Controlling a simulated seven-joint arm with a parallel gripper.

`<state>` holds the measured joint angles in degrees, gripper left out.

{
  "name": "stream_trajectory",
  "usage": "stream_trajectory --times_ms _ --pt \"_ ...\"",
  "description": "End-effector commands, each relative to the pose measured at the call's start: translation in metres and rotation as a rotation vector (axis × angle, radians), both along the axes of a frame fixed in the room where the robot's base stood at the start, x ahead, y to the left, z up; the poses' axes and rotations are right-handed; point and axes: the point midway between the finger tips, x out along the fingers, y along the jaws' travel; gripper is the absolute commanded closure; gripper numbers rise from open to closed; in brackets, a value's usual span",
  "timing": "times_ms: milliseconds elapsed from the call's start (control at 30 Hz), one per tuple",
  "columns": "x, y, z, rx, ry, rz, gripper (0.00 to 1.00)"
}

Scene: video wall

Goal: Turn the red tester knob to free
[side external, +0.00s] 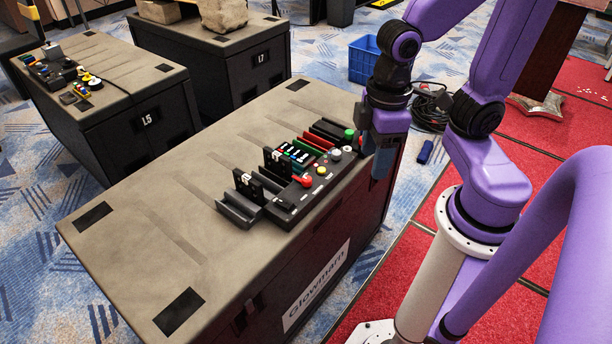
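The red tester knob (305,181) sits on the front edge of a black tester (290,200) on top of a large case. Its pointing direction is too small to read, and I see no legible "free" mark. My gripper (374,160) hangs at the right end of the tester, beside the case's right edge. It is apart from the red knob, to the right of it. The fingers are seen side-on and overlap, so their opening is unclear. Nothing held shows between them.
A green knob (349,134), a grey knob (335,154) and a yellow button (320,170) lie between my gripper and the red knob. Upright black card holders (277,163) stand behind it. The case's left top (150,225) is clear. A blue crate (364,60) stands on the floor behind.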

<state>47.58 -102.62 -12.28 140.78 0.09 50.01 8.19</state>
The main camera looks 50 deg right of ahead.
Motion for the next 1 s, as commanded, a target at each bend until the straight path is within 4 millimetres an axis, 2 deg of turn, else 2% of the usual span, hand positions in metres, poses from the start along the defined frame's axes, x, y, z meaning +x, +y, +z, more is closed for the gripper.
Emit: stream_trajectory --times_ms 33,233,467,800,1000 --pt "0.014 0.001 -0.003 -0.004 0.004 -0.089 0.43" --pt "0.065 0.002 -0.014 -0.004 0.010 -0.446 0.43" --pt "0.122 -0.011 -0.031 -0.006 0.018 -0.854 0.43" --pt "0.193 -0.055 -0.064 -0.007 0.027 -1.451 0.43" --pt "0.216 -0.081 -0.080 -0.005 0.029 -1.705 0.43"
